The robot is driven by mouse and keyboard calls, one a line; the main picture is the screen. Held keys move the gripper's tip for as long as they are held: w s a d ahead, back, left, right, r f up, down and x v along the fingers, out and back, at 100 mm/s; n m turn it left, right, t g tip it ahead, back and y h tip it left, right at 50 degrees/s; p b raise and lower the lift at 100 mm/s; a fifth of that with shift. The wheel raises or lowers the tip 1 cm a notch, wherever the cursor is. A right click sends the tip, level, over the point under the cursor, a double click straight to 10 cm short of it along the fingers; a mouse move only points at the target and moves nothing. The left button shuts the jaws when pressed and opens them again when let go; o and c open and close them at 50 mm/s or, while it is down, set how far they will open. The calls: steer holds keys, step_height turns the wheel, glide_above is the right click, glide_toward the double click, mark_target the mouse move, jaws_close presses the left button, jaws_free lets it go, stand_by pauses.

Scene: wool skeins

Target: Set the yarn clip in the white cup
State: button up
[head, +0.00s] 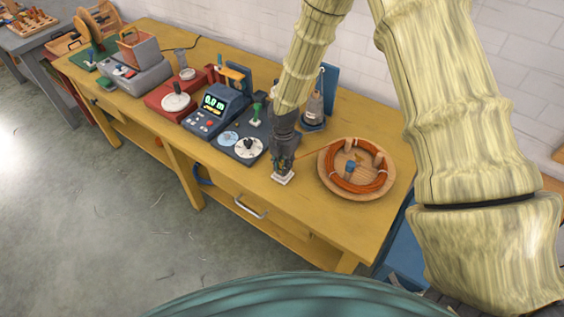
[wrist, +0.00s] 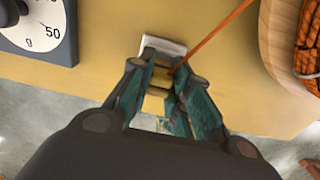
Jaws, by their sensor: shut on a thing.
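My gripper (head: 283,162) is low over the front part of the yellow bench, left of the wooden bowl. In the wrist view its fingers (wrist: 162,82) are shut on a small yellowish piece, which I take for the yarn clip (wrist: 160,77). An orange strand (wrist: 212,37) runs to it from the bowl. A small white squarish thing (head: 283,178) is right below the fingertips, and it also shows in the wrist view (wrist: 163,45). It may be the white cup; the fingers hide part of it, and I cannot tell whether the clip touches it.
The round wooden bowl (head: 326,180) with an orange skein (head: 350,187) stands close on the right. A dark scale with a white dial (head: 248,147) is close on the left. Several devices line the bench (head: 240,183) further left. The bench's front edge is near.

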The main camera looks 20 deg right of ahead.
steer(key=shift+w+f, duration=0.1)
steer(key=shift+f, duration=0.1)
steer(key=shift+r, duration=0.15)
steer(key=o, duration=0.4)
steer(key=shift+s, duration=0.2)
steer(key=o, duration=0.4)
steer(key=shift+w, duration=0.1)
steer(key=shift+o, duration=0.2)
steer(key=shift+r, duration=0.15)
step_height(320, 180, up, 12)
steer(key=shift+f, duration=0.2)
